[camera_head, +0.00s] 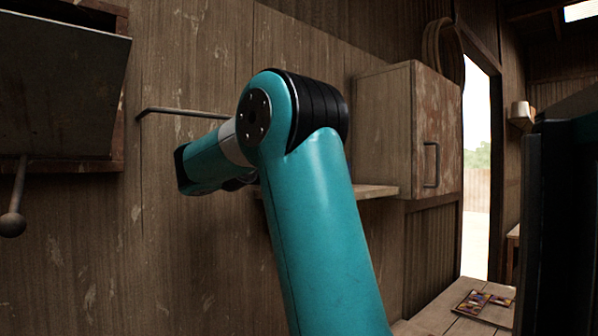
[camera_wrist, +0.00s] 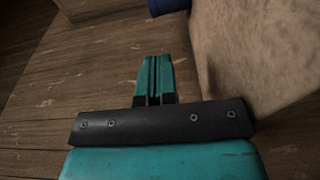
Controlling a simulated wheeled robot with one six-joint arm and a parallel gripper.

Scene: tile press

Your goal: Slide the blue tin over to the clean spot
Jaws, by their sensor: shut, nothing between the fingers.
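A small part of a blue thing, probably the blue tin (camera_wrist: 168,6), shows at the top edge of the wrist view, and the rest is cut off. My gripper (camera_wrist: 153,62) is shut and empty, its two teal fingers together. In the wrist view its fingertips point up toward the blue thing, with a gap between them. In the head view my teal arm blocks part of the shelf, and neither the tin nor my fingers can be made out. I cannot pick out the clean spot in either view.
A wooden shelf (camera_head: 376,191) runs along the plank wall beside a worn cabinet (camera_head: 387,130) with a handle. A pale, worn surface (camera_wrist: 255,45) lies close to the right of my fingers. A dark panel (camera_head: 60,80) hangs at the left. Tiles (camera_head: 472,303) lie on a table below.

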